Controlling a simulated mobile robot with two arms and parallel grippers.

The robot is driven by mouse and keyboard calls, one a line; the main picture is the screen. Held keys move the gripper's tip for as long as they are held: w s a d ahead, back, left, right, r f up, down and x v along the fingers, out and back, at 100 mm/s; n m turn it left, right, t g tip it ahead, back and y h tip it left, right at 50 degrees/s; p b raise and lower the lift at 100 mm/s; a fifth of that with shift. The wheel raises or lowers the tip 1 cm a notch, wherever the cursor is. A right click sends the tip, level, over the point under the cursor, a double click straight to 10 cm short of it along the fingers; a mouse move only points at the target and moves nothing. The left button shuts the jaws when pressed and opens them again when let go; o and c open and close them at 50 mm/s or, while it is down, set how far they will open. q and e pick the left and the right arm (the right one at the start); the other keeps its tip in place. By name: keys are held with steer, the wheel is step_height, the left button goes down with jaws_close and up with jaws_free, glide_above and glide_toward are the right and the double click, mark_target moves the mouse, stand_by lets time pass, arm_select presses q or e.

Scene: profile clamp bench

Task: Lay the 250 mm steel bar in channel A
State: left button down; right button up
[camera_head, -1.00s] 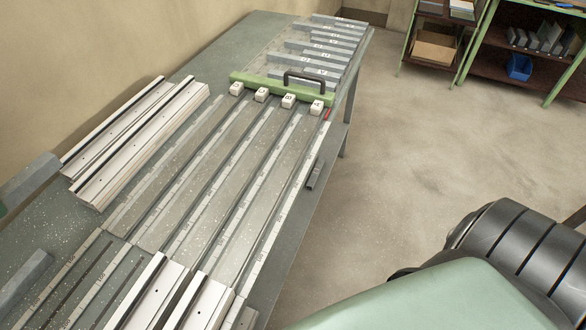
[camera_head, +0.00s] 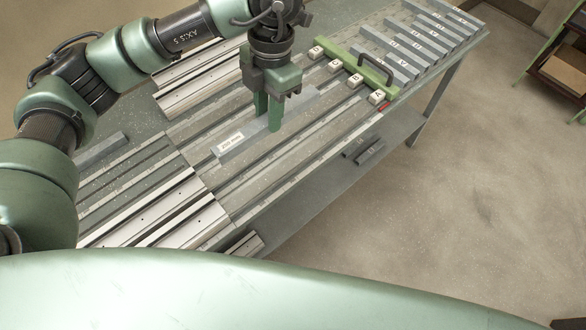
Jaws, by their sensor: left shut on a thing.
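My left gripper (camera_head: 268,117) is shut on a grey steel bar (camera_head: 300,103) near its middle, with the fingers pointing down. The bar carries a white label reading 250 mm at its near left end. It lies roughly along the channels, over the middle lanes of the bench; I cannot tell whether it is clear of the surface. White lettered blocks stand at the far ends of the channels. The nearest block, at the front edge, seems to read A (camera_head: 376,97), and channel A (camera_head: 311,141) runs down-left from it. My right gripper is not in view.
A green stop rail (camera_head: 344,61) with a black handle crosses the channel ends. Several grey bars (camera_head: 419,44) lie beyond it. Pale aluminium profiles (camera_head: 180,207) fill the near bench, with more behind my arm. A lower shelf (camera_head: 385,143) holds small dark pieces.

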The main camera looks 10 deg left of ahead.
arm_select(q)
steer(key=p, duration=0.4)
glide_above(273, 175)
step_height(273, 175, down, 15)
steer(key=shift+d+r, duration=0.1)
steer(key=shift+d, duration=0.05)
step_height(273, 175, down, 5)
steer(key=shift+r+p, duration=0.15)
steer(key=shift+p, duration=0.5)
steer(key=shift+w, duration=0.1)
steer(key=shift+f+b, duration=0.45)
steer(key=c, duration=1.1)
jaws_free()
steer(key=shift+r, duration=0.15)
